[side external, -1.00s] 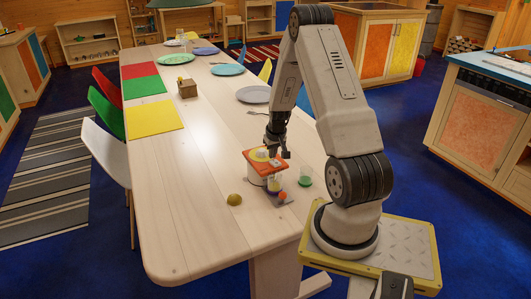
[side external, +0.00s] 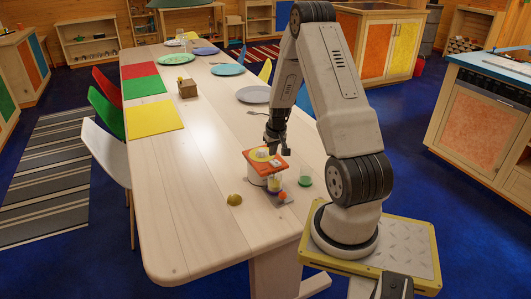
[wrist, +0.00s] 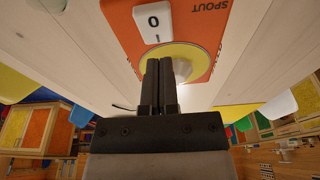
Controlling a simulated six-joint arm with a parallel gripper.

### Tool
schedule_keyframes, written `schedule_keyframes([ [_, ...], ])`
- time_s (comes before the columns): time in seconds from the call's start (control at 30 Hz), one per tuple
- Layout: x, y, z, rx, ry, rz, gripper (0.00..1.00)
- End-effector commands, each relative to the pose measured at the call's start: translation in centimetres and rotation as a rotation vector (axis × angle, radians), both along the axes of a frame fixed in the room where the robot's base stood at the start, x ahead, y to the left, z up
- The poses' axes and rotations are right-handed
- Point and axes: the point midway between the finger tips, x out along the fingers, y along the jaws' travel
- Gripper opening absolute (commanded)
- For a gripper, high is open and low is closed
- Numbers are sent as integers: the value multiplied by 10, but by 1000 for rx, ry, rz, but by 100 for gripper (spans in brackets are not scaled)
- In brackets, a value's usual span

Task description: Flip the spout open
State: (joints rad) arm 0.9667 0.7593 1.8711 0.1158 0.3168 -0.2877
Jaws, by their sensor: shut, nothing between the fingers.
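The spout box (side external: 254,167) stands near the front of the long table, with an orange top and a pale body. In the wrist view its orange top (wrist: 120,15) reads "SPOUT" and bears a white rocker switch (wrist: 153,22) marked O and I. A yellow disc (wrist: 205,55) lies beside the switch, with a pale block (wrist: 181,70) on it, partly hidden by my fingers. My gripper (side external: 278,152) is just above the back of the box; its fingertips (wrist: 160,62) are together and empty. I cannot tell whether they touch the box.
A cup with yellow contents (side external: 274,184) and an orange ball (side external: 283,196) are at the box's front. A clear glass with a green base (side external: 305,180) stands right, a yellow-brown fruit (side external: 234,199) front left.

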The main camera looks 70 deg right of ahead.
Motion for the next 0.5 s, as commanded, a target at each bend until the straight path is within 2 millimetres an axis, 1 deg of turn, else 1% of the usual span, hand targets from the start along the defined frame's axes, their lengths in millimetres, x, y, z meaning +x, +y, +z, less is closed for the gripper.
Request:
schedule_keyframes([
  [0.5,0,0,36,-2,-1,1,0],
])
